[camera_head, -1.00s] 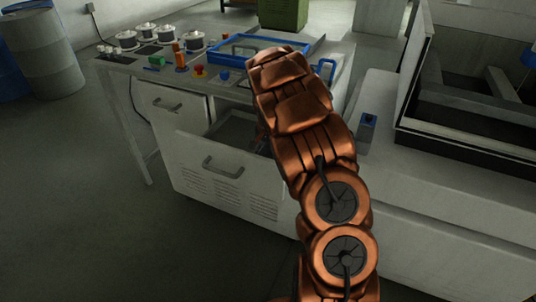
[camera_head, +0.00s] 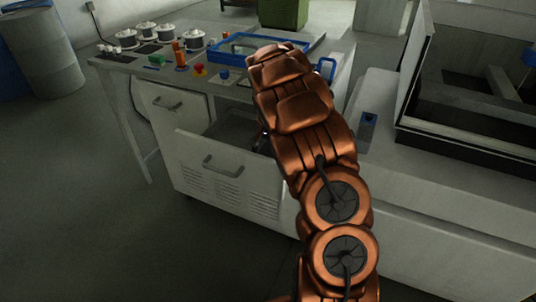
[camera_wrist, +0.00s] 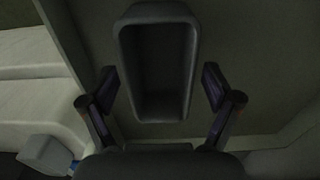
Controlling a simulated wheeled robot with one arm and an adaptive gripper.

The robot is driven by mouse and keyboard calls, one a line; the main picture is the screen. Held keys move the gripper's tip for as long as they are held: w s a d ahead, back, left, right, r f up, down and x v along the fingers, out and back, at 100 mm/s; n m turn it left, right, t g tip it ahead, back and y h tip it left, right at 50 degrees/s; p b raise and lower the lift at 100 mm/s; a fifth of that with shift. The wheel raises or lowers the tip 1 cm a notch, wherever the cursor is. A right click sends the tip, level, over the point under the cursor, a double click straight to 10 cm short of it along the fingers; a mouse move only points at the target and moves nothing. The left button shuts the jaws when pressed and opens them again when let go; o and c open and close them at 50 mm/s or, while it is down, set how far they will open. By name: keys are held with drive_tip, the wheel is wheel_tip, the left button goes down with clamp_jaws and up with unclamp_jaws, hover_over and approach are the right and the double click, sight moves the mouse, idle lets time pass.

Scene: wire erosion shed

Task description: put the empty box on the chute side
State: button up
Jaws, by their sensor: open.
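The empty box (camera_wrist: 155,62) is a dark grey, open-topped tub with rounded corners; nothing shows inside it. In the wrist view it lies below my gripper (camera_wrist: 160,78), on a flat greyish surface. My gripper is open, with one finger on each side of the box's lower half and a visible gap to each wall. In the head view my copper-coloured arm reaches over the open drawer (camera_head: 222,170) of the white bench, and hides the box and nearly all of the gripper. I cannot make out a marked chute side.
A machine with a dark basin (camera_head: 460,120) stands to the right. Floor at the left is clear up to a barrel (camera_head: 42,50).

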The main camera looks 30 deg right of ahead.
wheel_tip(320, 180, up, 11)
drive_tip(key=b, duration=0.1)
drive_tip(key=s+a+r, duration=0.1)
drive_tip(key=s+a, duration=0.1)
drive_tip(key=s+a+r+n, duration=0.1)
drive_tip(key=s+a+r, duration=0.1)
drive_tip(key=s+a, duration=0.1)
drive_tip(key=s+a+r+n, duration=0.1)
drive_tip(key=s+a, duration=0.1)
drive_tip(key=s, duration=0.1)
drive_tip(key=shift+a+r+g, duration=0.15)
drive_tip(key=shift+a+g, duration=0.15)
drive_tip(key=shift+a, duration=0.1)
drive_tip(key=s+a+f+n, duration=0.1)
drive_tip(key=s+a+n, duration=0.2)
drive_tip(key=s, duration=0.7)
drive_tip(key=s+a+f+n, duration=0.1)
drive_tip(key=s+a+n, duration=0.2)
drive_tip(key=s+a, duration=0.5)
drive_tip(key=s+a+f+n+g, duration=0.1)
drive_tip(key=s+a+n, duration=0.2)
drive_tip(key=s, duration=0.9)
drive_tip(key=shift+a+n, duration=0.4)
drive_tip(key=shift+a, duration=0.75)
